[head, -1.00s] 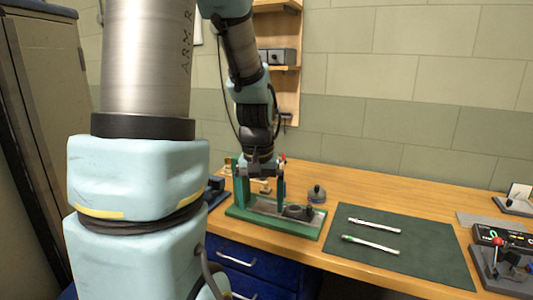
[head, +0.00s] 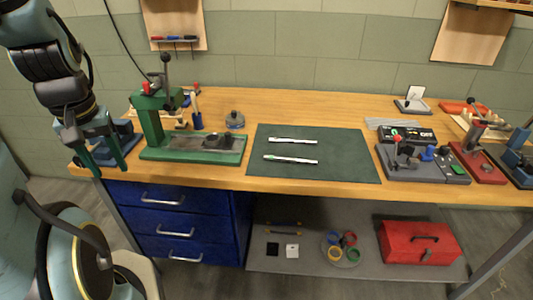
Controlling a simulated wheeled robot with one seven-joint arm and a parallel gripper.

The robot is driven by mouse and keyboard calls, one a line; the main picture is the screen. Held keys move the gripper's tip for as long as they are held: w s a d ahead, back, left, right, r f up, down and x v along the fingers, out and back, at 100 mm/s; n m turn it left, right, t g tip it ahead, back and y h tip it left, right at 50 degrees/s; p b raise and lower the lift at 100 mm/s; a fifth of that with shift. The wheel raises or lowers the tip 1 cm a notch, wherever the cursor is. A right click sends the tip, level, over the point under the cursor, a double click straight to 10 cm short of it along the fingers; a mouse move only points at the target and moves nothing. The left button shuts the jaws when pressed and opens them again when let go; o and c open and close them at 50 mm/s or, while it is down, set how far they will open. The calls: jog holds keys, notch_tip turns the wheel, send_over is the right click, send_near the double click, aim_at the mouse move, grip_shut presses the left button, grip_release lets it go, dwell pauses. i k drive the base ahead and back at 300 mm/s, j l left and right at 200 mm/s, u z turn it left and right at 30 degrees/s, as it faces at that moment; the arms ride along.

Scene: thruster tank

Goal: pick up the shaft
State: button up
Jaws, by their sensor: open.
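Two slender whitish rods lie side by side on the dark green mat (head: 340,165): a far rod (head: 293,141) and a near rod (head: 291,160) with a green part at its left. I cannot tell for sure whether either is the shaft; both are small in view. My gripper (head: 104,164) hangs at the left end of the bench with its fingers apart and nothing between them. It is well to the left of the rods, past the green press.
The green press (head: 190,150) with its upright lever stands between my gripper and the mat. A small dark round part (head: 235,121) stands behind. Fixtures (head: 425,163) crowd the bench right of the mat. A red toolbox (head: 417,241) sits on the lower shelf.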

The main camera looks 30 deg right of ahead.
aim_at(265, 157)
jog(key=k+l+u, duration=0.1)
jog(key=l+u, duration=0.25)
jog(key=k+l+u, duration=0.15)
jog(key=l+u, duration=0.25)
jog(key=k+l, duration=0.2)
jog(key=l, duration=0.2)
jog(key=k+l+u, duration=0.1)
jog(key=l, duration=0.25)
jog(key=k+l, duration=0.3)
jog(key=l+u, duration=0.05)
jog(key=l, duration=0.05)
